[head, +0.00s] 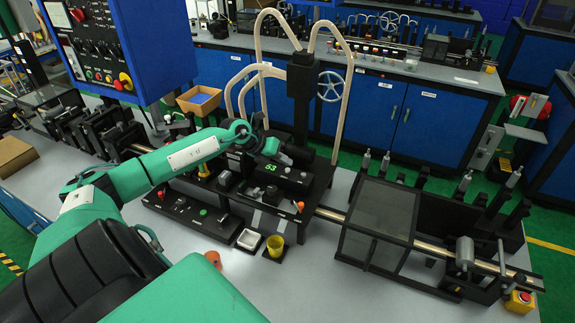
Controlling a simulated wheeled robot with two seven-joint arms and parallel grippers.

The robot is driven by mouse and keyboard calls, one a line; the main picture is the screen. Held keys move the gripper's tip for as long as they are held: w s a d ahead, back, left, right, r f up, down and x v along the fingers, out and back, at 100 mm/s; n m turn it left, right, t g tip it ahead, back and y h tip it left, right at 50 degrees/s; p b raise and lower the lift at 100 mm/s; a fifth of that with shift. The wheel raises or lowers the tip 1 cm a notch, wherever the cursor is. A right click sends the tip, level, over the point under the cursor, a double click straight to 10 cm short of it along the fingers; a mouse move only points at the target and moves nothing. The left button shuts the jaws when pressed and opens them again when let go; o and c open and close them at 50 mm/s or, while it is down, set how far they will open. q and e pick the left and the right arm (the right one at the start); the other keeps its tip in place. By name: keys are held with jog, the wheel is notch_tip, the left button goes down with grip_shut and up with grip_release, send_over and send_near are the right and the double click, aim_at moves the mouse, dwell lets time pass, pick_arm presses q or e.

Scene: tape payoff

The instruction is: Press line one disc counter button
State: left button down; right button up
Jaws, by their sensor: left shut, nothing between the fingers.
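A black counter box (292,180) with a lit green display (270,192) stands on the black machine in the middle of the bench. The display seems to read 53. My left arm reaches in from the left, and my left gripper (284,156) is at the back edge of this box, close to its top. The gripper is small here and shut, with nothing seen in it. I cannot tell whether it touches the box or a button. The counter button cannot be made out clearly. My right gripper is not in view.
A blue control panel (95,50) hangs at the upper left. Pale curved tubes (347,80) and a black post (300,85) rise behind the counter. A dark-windowed guard (378,225) stands right.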

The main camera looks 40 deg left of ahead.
pick_arm(q)
jog(key=shift+f, duration=0.1)
dwell(0.5)
jog(key=shift+f+b, duration=0.3)
jog(key=shift+f, duration=0.05)
jog(key=shift+f+b, duration=0.35)
jog(key=shift+f, duration=0.1)
dwell(0.6)
jog(key=shift+r, duration=0.1)
jog(key=shift+r+p, duration=0.5)
jog(key=shift+r, duration=0.25)
notch_tip(320, 180, up, 5)
jog(key=p, duration=0.2)
jog(key=shift+p, duration=0.4)
dwell(0.9)
